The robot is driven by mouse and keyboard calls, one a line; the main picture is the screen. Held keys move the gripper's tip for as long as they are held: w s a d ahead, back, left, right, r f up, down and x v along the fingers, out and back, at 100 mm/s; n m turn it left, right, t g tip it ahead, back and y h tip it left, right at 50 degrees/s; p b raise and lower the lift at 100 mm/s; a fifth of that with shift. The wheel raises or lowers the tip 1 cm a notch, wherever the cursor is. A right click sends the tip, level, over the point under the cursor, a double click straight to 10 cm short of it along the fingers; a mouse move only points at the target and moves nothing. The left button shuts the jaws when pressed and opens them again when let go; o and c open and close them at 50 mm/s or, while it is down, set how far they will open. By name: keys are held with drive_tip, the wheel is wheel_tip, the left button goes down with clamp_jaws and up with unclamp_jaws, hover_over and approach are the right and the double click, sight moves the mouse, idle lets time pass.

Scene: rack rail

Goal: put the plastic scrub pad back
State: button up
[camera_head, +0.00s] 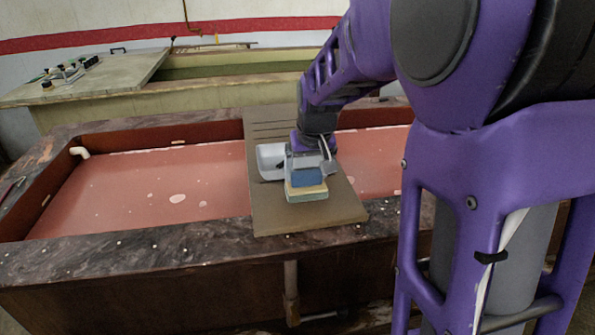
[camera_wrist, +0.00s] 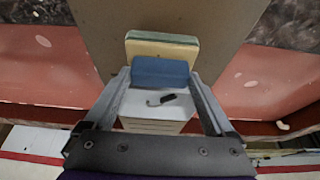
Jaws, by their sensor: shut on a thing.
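My gripper (camera_head: 308,168) is over the brown board and shut on a blue block-like pad (camera_head: 308,178), which I take to be the plastic scrub pad. In the wrist view the blue pad (camera_wrist: 160,72) sits between the fingertips. A yellow sponge with a green layer (camera_head: 306,193) is just in front of it. In the wrist view the sponge (camera_wrist: 161,48) lies beyond the blue pad, partly hidden by it; I cannot tell whether they touch. A pale grey holder (camera_head: 271,160) stands behind and left of the gripper, partly covered by it. A small dark hooked item (camera_wrist: 172,98) shows over the holder's pale surface.
The brown board (camera_head: 280,215) lies across a reddish basin (camera_head: 140,185) with a dark stone rim (camera_head: 130,255). A pale pipe (camera_head: 79,152) is at the basin's left. A bench (camera_head: 90,80) with small items stands at the back left. The board's front part is clear.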

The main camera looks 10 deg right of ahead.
drive_tip(key=shift+f, duration=1.05)
drive_tip(key=shift+f, duration=0.1)
drive_tip(key=o, duration=1.1)
drive_tip(key=shift+o, duration=0.2)
drive_tip(key=p+v, duration=0.6)
drive_tip(key=v, duration=0.6)
drive_tip(key=shift+p, duration=0.3)
drive_tip(key=shift+w, duration=0.1)
